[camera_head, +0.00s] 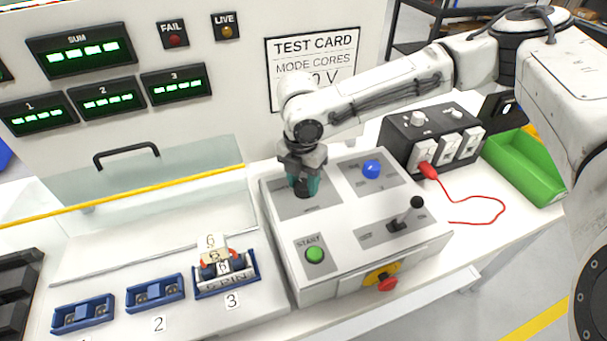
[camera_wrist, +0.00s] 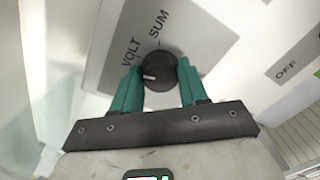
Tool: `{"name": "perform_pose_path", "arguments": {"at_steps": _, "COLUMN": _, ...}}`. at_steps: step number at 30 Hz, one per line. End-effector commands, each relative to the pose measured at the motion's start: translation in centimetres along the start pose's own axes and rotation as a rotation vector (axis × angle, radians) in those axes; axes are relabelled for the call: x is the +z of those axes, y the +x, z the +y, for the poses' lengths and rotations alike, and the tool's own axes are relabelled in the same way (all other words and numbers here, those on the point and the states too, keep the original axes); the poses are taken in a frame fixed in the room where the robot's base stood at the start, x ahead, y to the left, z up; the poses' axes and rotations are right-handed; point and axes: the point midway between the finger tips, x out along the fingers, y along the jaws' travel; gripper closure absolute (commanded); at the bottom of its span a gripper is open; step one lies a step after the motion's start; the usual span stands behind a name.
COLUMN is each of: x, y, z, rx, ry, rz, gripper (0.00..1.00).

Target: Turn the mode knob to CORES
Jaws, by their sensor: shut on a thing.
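The mode knob (camera_wrist: 159,73) is a round black knob with a short white pointer mark, on a grey plate (camera_wrist: 112,66) lettered VOLT and SUM. In the wrist view the pointer mark lies on the knob's left side, below VOLT. No CORES label shows around the knob; part of the plate is hidden by my gripper. My gripper (camera_wrist: 161,69) has its teal fingers shut on the knob, one on each side. In the head view my gripper (camera_head: 303,187) reaches down onto the upper-left plate of the white control box (camera_head: 325,238), mostly covering the knob.
A blue button (camera_head: 371,169), a black-knobbed lever (camera_head: 416,203), a green START button (camera_head: 315,255) and a red stop button (camera_head: 387,284) share the box. The test card (camera_head: 312,66) reads MODE CORES. A black socket box (camera_head: 398,143) with a red cable stands to the right.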

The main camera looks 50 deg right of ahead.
Motion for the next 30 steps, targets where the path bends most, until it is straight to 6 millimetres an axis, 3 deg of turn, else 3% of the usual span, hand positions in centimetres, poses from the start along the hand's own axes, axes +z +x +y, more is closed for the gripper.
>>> {"name": "perform_pose_path", "arguments": {"at_steps": 18, "x": -0.13, "y": -0.09, "z": 0.05, "rx": 0.0, "ry": -0.562, "rz": -0.02, "gripper": 0.87}}
{"name": "perform_pose_path", "arguments": {"at_steps": 30, "x": -0.16, "y": 0.01, "z": 0.05, "rx": 0.0, "ry": -0.779, "rz": -0.029, "gripper": 0.87}}
